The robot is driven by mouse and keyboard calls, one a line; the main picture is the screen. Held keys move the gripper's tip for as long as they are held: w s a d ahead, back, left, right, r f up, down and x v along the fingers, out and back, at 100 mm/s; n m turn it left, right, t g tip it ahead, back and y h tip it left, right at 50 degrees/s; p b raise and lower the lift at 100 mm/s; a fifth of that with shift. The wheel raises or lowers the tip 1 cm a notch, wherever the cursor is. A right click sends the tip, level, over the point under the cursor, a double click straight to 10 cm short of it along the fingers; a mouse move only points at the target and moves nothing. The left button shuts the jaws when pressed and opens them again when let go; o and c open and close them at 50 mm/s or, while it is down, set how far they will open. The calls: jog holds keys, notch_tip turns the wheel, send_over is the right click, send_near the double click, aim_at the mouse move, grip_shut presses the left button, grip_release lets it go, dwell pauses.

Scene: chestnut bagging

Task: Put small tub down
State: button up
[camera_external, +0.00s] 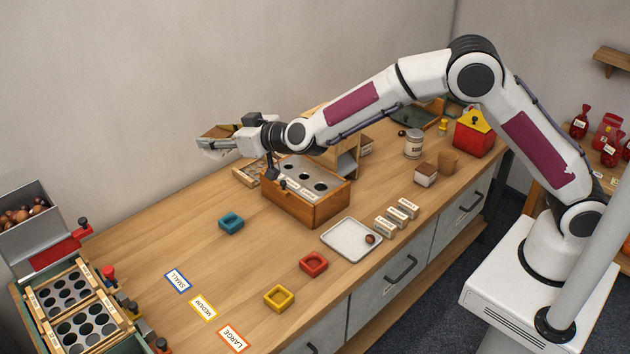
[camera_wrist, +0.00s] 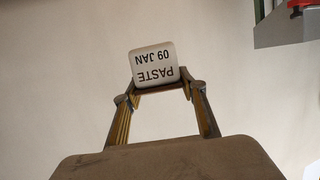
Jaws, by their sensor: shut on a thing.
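My gripper (camera_external: 213,143) is held out level at the left end of my arm, high above the back left part of the bench. It is shut on the small tub (camera_external: 222,131), which shows as a small brownish shape at the fingers. In the wrist view the fingertips (camera_wrist: 163,90) close on the small tub (camera_wrist: 153,63). Its pale face carries the upside-down words PASTE 09 JAN. The tub is in the air, with plain wall behind it. A brown surface (camera_wrist: 170,160) fills the bottom of the wrist view; I cannot tell what it is.
A wooden box with round holes (camera_external: 308,205) stands below my forearm. A white tray (camera_external: 352,239) holds one chestnut. Blue (camera_external: 231,223), red (camera_external: 313,264) and yellow (camera_external: 279,298) square holders sit apart. Another brown tub (camera_external: 425,174) stands right. The bench's left middle (camera_external: 165,240) is clear.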

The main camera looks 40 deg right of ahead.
jog(key=s+a+f+n+y, duration=0.1)
jog(key=s+a, duration=0.3)
jog(key=a, duration=0.5)
jog(key=s+a+f+n+y, duration=0.1)
jog(key=s+a, duration=0.2)
jog(key=a, duration=0.5)
notch_tip(320, 180, down, 17)
jog(key=shift+f+g, duration=0.15)
jog(key=shift+g, duration=0.25)
jog(key=shift+s+f, duration=0.1)
jog(key=shift+f, duration=0.05)
jog(key=shift+f, duration=3)
jog(key=shift+f, duration=1.9)
